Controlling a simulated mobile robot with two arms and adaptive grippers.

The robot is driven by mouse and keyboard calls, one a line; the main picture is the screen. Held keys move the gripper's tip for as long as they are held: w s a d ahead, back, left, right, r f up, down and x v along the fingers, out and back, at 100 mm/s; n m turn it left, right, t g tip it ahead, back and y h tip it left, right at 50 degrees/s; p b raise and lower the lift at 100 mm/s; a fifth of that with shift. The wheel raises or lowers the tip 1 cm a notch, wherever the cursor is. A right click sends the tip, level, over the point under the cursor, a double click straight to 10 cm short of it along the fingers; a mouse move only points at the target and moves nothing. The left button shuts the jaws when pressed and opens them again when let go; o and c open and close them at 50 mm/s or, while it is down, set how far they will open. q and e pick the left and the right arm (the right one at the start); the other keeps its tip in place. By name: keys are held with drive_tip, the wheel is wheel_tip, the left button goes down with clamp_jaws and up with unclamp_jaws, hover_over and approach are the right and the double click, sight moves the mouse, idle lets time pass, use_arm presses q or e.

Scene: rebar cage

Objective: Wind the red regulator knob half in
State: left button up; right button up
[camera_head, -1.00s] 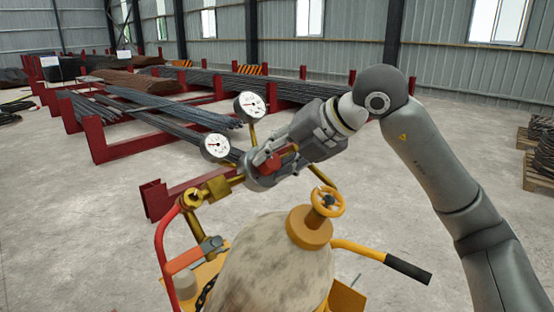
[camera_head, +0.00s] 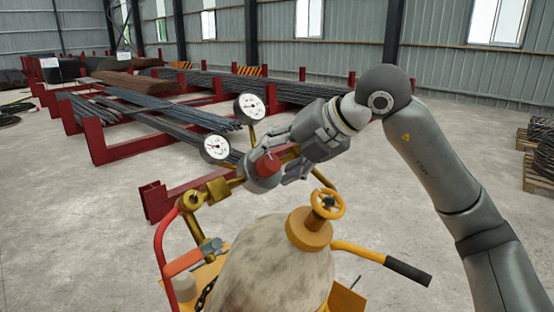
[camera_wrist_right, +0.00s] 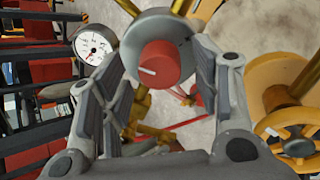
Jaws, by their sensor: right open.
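The red regulator knob (camera_wrist_right: 159,63) sits on the round grey regulator body (camera_wrist_right: 157,22), with a pale mark on its face. In the head view the knob (camera_head: 268,165) shows at the front of the grey body. My right gripper (camera_wrist_right: 161,85) is open, with one finger on each side of the knob and a gap to it. In the head view the right gripper (camera_head: 284,157) reaches in from the right, close to the knob and partly overlapping it. My left gripper is in neither view.
Two dial gauges, an upper one (camera_head: 249,107) and a lower one (camera_head: 216,147), stand beside the regulator. The yellow valve handwheel (camera_head: 328,203) tops the cylinder (camera_head: 275,268). A red hose (camera_head: 160,250) hangs at left. Rebar racks (camera_head: 150,148) stand behind.

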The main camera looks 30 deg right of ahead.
drive_tip(key=v, duration=1.1)
drive_tip(key=shift+s+r, duration=0.15)
drive_tip(key=shift+s, duration=0.05)
